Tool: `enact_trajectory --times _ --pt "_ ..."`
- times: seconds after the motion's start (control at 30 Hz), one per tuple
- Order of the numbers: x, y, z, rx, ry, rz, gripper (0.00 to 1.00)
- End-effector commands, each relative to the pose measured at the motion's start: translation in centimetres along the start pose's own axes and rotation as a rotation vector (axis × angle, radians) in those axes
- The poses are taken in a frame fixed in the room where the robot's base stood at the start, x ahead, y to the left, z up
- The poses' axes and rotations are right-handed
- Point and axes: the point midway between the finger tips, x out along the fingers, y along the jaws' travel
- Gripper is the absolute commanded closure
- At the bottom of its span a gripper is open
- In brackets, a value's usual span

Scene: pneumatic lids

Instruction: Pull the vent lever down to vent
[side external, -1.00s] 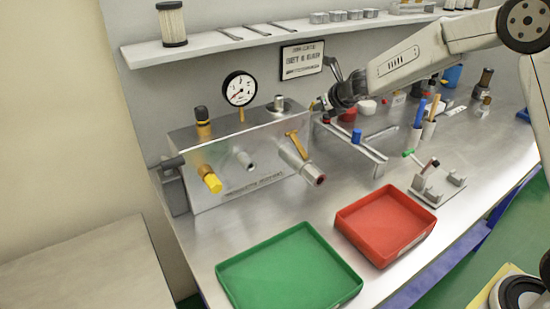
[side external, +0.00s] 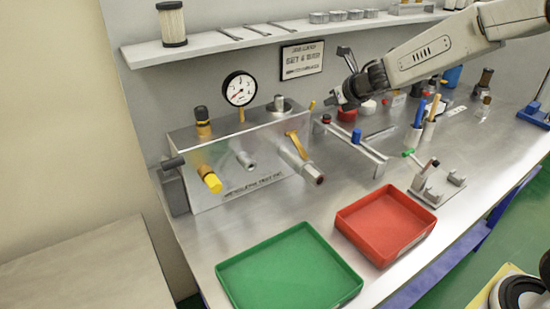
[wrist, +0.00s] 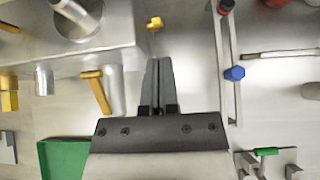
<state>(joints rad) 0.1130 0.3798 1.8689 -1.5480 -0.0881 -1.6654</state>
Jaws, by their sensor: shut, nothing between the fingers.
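A yellow-orange lever (side external: 296,146) sits on the front right of the grey metal box (side external: 235,180), above a stubby pipe, and slants slightly. It also shows in the wrist view (wrist: 98,90), left of my fingers. A small yellow knob (side external: 312,105) shows at the box's right end, and in the wrist view (wrist: 154,24) it lies just beyond my fingertips. I cannot tell which of the two is the vent lever. My gripper (side external: 333,102) is shut and empty, right of the box, apart from both yellow parts; its fingers (wrist: 157,62) are together.
A pressure gauge (side external: 240,88) stands on the box. A metal rail with a blue knob (side external: 357,136) lies right of the box. A green tray (side external: 345,292) and a red tray (side external: 428,231) are in front. A wall shelf (side external: 215,42) runs behind.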

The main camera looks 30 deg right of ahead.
Motion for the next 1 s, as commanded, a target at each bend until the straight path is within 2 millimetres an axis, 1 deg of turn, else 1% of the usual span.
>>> enact_trajectory --times 0.1,0.33,0.87,1.0 --pt "-0.9 0.0 0.1 -0.001 -0.001 0.000 1.00" --pt "-1.9 0.0 0.0 0.000 0.000 0.000 1.00" --pt "-2.2 0.0 -0.1 0.003 0.001 -0.001 1.00" --pt "-2.4 0.0 -0.3 0.050 0.003 -0.006 1.00"
